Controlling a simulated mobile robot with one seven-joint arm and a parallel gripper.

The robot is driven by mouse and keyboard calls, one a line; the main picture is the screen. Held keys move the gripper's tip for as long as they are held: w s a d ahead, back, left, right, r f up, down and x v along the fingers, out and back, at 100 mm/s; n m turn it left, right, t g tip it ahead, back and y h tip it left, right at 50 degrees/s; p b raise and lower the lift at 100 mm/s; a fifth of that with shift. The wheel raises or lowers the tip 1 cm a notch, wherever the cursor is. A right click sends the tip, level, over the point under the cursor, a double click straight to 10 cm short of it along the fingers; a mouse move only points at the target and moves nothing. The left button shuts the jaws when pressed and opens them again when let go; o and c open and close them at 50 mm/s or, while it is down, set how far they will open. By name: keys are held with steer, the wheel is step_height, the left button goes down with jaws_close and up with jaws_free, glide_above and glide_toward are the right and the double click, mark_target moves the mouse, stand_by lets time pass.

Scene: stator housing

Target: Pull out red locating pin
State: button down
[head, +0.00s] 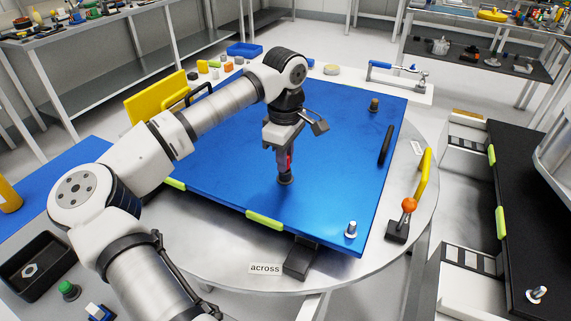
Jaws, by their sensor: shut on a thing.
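The red locating pin (289,162) stands upright over the blue plate (225,175), and only a narrow red strip of it shows between the jaws. My gripper (284,160) points down and is shut on the pin. A dark round collar or base (285,178) sits at the foot of the pin on the plate. The jaws hide most of the pin, so I cannot tell how deep it sits.
A silver pin (351,229) and a brown-topped pin (374,104) stand on the plate. A black handle (386,145) lies near its right edge. A yellow lever with an orange knob (410,204) stands right of the plate. Yellow-green clips (265,219) line its front edge.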

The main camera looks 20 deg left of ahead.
steer(key=shift+r, duration=0.2)
steer(key=shift+r+p, duration=0.85)
steer(key=shift+r, duration=0.6)
steer(key=shift+r+p, duration=1.95)
steer(key=shift+r, duration=1.25)
